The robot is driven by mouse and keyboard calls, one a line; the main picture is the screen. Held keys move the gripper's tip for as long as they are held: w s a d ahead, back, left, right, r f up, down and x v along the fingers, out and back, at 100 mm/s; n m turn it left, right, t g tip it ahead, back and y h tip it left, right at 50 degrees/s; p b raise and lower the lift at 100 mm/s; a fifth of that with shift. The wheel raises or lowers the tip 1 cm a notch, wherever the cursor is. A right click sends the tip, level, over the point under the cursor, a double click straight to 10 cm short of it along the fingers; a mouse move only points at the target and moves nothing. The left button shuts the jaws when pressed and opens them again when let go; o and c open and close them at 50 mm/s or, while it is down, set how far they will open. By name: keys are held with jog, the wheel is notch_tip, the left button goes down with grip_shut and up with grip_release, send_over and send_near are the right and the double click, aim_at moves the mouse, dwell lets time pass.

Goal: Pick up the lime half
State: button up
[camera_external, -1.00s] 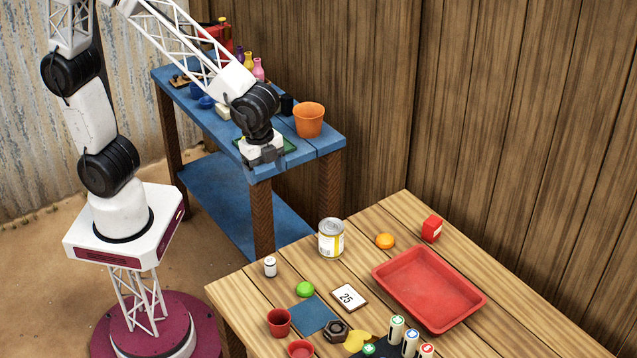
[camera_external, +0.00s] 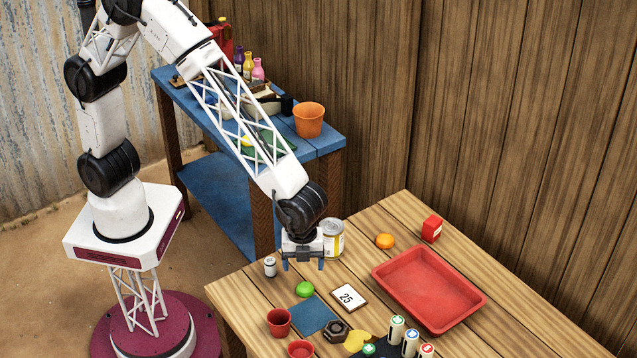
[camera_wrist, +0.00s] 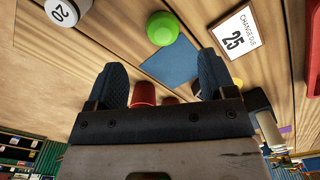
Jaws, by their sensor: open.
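A small bright green rounded piece, which looks like the lime half (camera_external: 305,289), lies on the wooden table near the blue square mat. In the wrist view the lime half (camera_wrist: 162,28) sits beyond my fingertips, at the mat's upper-left corner. My gripper (camera_external: 303,265) hangs fingers down above the table, just behind the lime half and higher than it. In the wrist view my gripper (camera_wrist: 162,76) shows two dark fingers spread apart with nothing held between them.
A can (camera_external: 333,238) stands close behind my gripper, with a small white cylinder (camera_external: 270,267) at its left. A 25 card (camera_external: 349,297), blue mat (camera_external: 312,316) and red cup (camera_external: 279,321) lie around the lime half. A red tray (camera_external: 470,292) is at the right.

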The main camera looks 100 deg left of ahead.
aim_at(305, 284)
jog(key=shift+f, duration=0.1)
jog(key=shift+f, duration=1.25)
jog(key=shift+w+f, duration=0.15)
jog(key=shift+f, duration=2.45)
jog(key=c, duration=1)
